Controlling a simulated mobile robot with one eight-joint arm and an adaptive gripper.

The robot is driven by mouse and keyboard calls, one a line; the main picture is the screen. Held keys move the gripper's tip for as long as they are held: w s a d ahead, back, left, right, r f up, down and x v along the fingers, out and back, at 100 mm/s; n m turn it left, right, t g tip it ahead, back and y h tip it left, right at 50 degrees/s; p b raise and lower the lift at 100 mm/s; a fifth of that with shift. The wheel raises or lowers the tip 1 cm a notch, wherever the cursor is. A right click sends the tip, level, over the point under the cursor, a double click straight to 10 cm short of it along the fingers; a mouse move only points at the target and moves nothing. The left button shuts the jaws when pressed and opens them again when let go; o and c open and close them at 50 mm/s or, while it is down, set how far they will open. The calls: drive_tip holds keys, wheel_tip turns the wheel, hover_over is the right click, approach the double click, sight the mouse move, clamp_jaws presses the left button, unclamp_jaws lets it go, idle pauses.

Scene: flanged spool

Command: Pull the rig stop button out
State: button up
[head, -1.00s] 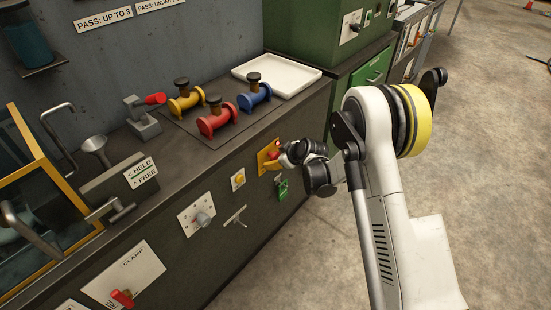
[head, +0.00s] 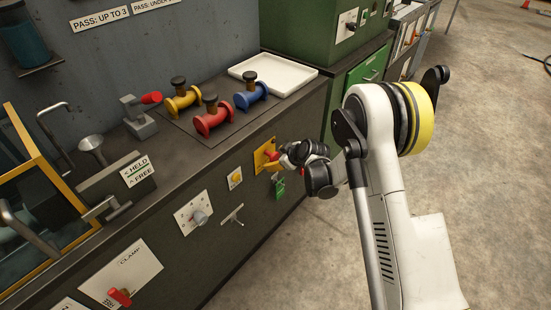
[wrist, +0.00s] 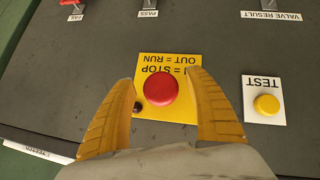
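The red stop button (wrist: 161,89) is a round knob on a yellow plate (wrist: 183,62) lettered with STOP and RUN, upside down in the wrist view. In the head view the plate (head: 262,150) is on the front of the dark bench, with the red button (head: 272,156) beside my gripper. My gripper (wrist: 160,78) is open, one yellow finger on each side of the button. Gaps show between the fingers and the button. A small dark round part (wrist: 137,107) sits by the left finger.
A TEST plate with a yellow button (wrist: 266,104) is close beside the right finger in the wrist view. A green tag (head: 278,187) hangs below the stop plate. Colored spools (head: 213,118) and a white tray (head: 272,75) stand on the bench top. Open floor lies to the right.

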drive_tip(key=v, duration=1.2)
drive_tip(key=s+d+r+m+h, duration=0.1)
drive_tip(key=s+d+r+m, duration=0.25)
drive_tip(key=s+r, duration=0.35)
drive_tip(key=s+d+r+m+h, duration=0.2)
drive_tip(key=s+d+r, duration=0.25)
drive_tip(key=r, duration=0.35)
drive_tip(key=s+d+r+m+h, duration=0.1)
drive_tip(key=s+d+m, duration=0.2)
drive_tip(key=s, duration=0.7)
drive_tip(key=s+d+r+m+h, duration=0.1)
drive_tip(key=s+d+r+m, duration=0.1)
drive_tip(key=s, duration=0.8)
drive_tip(key=shift+d+r+m+h, duration=0.25)
drive_tip(key=shift+d+m+h, duration=0.25)
drive_tip(key=shift+d, duration=0.75)
